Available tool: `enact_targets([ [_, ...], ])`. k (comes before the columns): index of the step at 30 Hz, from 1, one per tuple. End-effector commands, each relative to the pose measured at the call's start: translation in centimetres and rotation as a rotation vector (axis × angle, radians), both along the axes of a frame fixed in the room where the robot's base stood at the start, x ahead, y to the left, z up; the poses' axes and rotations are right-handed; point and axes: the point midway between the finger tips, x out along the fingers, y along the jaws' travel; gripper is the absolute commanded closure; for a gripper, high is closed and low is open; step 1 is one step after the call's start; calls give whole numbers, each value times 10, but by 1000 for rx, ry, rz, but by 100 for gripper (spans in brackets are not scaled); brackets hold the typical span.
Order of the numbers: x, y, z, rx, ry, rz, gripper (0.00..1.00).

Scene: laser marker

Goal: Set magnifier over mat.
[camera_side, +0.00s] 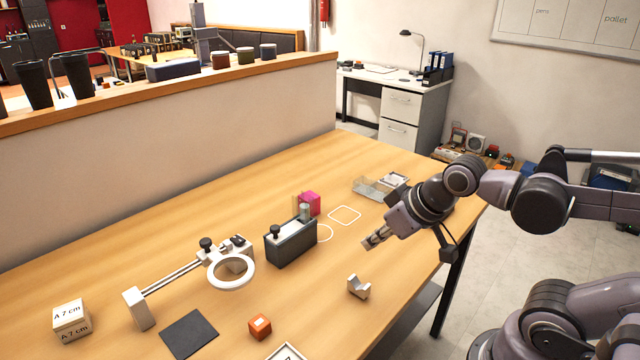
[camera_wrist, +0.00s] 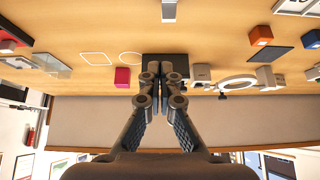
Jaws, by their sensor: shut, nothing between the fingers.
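The magnifier is a white ring (camera_side: 231,286) on a slide with a black knob (camera_side: 206,243), along a pale rail (camera_side: 172,278) ending in a white block (camera_side: 138,308). Its ring also shows at the right in the wrist view (camera_wrist: 238,88). The mat (camera_side: 188,333) is a flat dark grey square in front of the rail, left of and nearer than the ring; the ring is not above it. It also shows in the wrist view (camera_wrist: 270,54). My gripper (camera_side: 370,243) is shut and empty above the table's right part, well right of the magnifier. Its fingers also show in the wrist view (camera_wrist: 160,83).
A dark grey box with a knob (camera_side: 291,246) stands between my gripper and the magnifier, with a magenta block (camera_side: 311,203) behind it. A notched white block (camera_side: 358,288), an orange cube (camera_side: 260,327) and an "A 7 cm" box (camera_side: 70,320) stand nearby. A clear tray (camera_side: 370,189) lies behind.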

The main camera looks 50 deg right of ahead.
Motion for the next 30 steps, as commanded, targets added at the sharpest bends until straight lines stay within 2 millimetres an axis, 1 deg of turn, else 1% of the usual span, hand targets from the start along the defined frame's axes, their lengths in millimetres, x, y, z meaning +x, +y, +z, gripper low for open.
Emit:
enact_targets([
  [5,17,6,15,111,45,-102,100],
  [11,47,16,36,309,140,-293,100],
  [15,71,24,49,442,215,-429,100],
  [21,107,35,62,617,332,-623,100],
  [30,163,47,72,843,530,-914,100],
])
